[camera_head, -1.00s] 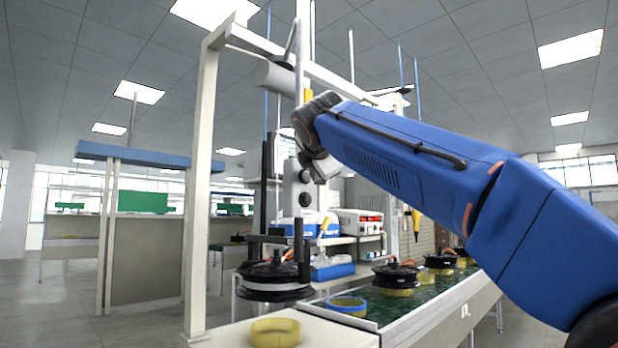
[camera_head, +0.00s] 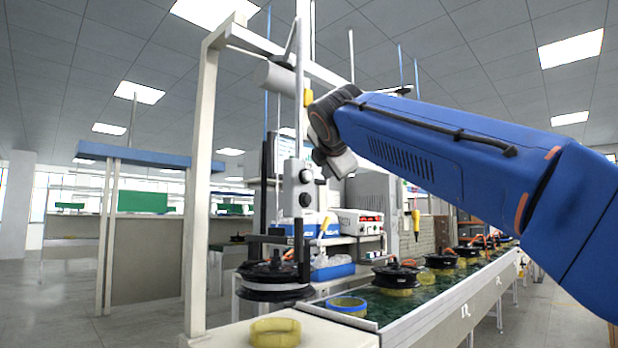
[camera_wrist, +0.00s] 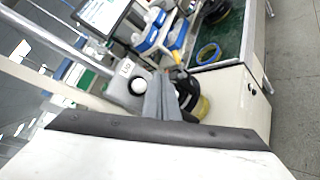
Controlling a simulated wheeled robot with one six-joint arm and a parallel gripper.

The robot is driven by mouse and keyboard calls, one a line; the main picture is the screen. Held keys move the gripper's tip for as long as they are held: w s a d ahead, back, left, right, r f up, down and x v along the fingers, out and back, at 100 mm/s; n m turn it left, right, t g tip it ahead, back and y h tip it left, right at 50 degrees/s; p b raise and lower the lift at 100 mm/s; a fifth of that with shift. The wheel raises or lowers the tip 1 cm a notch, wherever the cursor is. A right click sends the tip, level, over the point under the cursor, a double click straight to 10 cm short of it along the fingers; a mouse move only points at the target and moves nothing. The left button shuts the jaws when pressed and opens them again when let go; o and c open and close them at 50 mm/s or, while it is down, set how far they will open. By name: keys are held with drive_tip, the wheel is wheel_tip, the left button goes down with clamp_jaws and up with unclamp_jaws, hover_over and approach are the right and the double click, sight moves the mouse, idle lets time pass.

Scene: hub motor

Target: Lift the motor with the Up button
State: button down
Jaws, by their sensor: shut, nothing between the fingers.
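The black hub motor (camera_head: 272,272) hangs on the lift's black fork, above a yellow ring (camera_head: 275,331) on the pale bench. It is partly hidden behind the fingers in the wrist view (camera_wrist: 187,92). The grey control box (camera_head: 297,185) hangs above the motor, with two dark round buttons facing my arm.
The pale lift frame (camera_head: 198,190) stands at left. A green conveyor (camera_head: 400,304) runs back to the right, carrying a blue ring (camera_head: 346,305) and several motors. Behind are a blue bin (camera_head: 332,271) and a power supply (camera_head: 358,223). Open floor lies at left.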

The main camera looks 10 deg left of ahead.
drive_tip(key=shift+s+d, duration=0.6)
drive_tip(key=shift+d, duration=0.15)
drive_tip(key=shift+d+f, duration=0.1)
idle(0.4)
drive_tip(key=s+d+f+m+g+h, duration=0.15)
drive_tip(key=s+d+f+m, duration=0.25)
drive_tip(key=d+f, duration=0.4)
drive_tip(key=s+d+f+m+g, duration=0.2)
drive_tip(key=s+d+f+m, duration=0.3)
drive_tip(key=f, duration=0.5)
drive_tip(key=s+d+f+m+g+h, duration=0.1)
drive_tip(key=s+d+f+m+g, duration=0.15)
drive_tip(key=d+f, duration=0.65)
drive_tip(key=s+d+f+m+g, duration=0.1)
drive_tip(key=s+d+f+m, duration=0.2)
drive_tip(key=s+f, duration=0.5)
drive_tip(key=s+d+f+m+g, duration=0.2)
drive_tip(key=s+f+m, duration=0.4)
drive_tip(key=f, duration=0.9)
drive_tip(key=s+d+f+m+g, duration=0.1)
drive_tip(key=s+d+f+m, duration=0.3)
drive_tip(key=s+f, duration=0.8)
drive_tip(key=shift+d+f+m, duration=0.25)
drive_tip(key=shift+f+m, duration=0.05)
drive_tip(key=shift+m, duration=0.45)
